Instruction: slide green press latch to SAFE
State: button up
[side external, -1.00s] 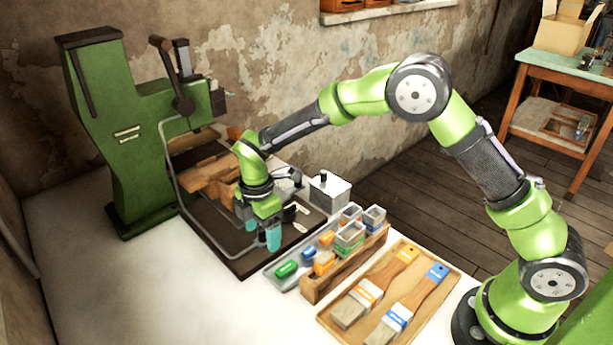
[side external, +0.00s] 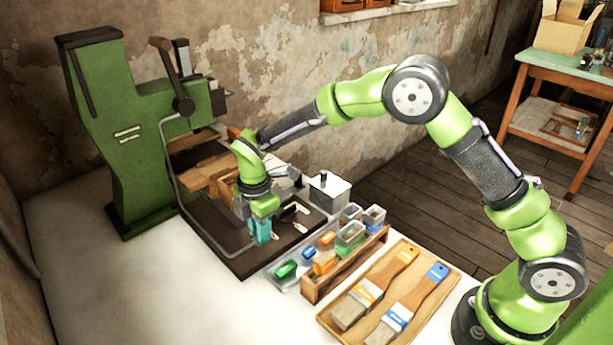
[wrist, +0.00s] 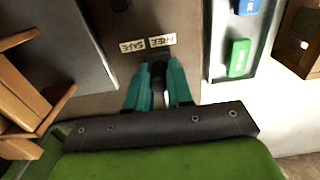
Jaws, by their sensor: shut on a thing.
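The green press (side external: 135,150) stands upright at the left of the side view, with its base plate (side external: 245,268) reaching toward the middle. In the wrist view, the pale FREE label (wrist: 163,40) and SAFE label (wrist: 132,45) appear upside down, SAFE to the left. A dark latch knob (wrist: 158,68) sits between the teal fingertips, just below the FREE label. My gripper (wrist: 159,76) is shut on this knob; it also shows low over the plate in the side view (side external: 261,232). The fingers hide most of the latch.
A rack of small bins (side external: 345,245) and a tray with two brushes (side external: 390,300) lie right of the plate. A grey box (side external: 328,192) stands behind my gripper. Wooden blocks (side external: 212,178) lie near the press. White table is bare at front left.

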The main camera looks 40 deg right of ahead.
jog(key=shift+w, duration=1.2)
jog(key=o, duration=1.5)
jog(key=shift+c, duration=0.2)
notch_tip(320, 180, up, 8)
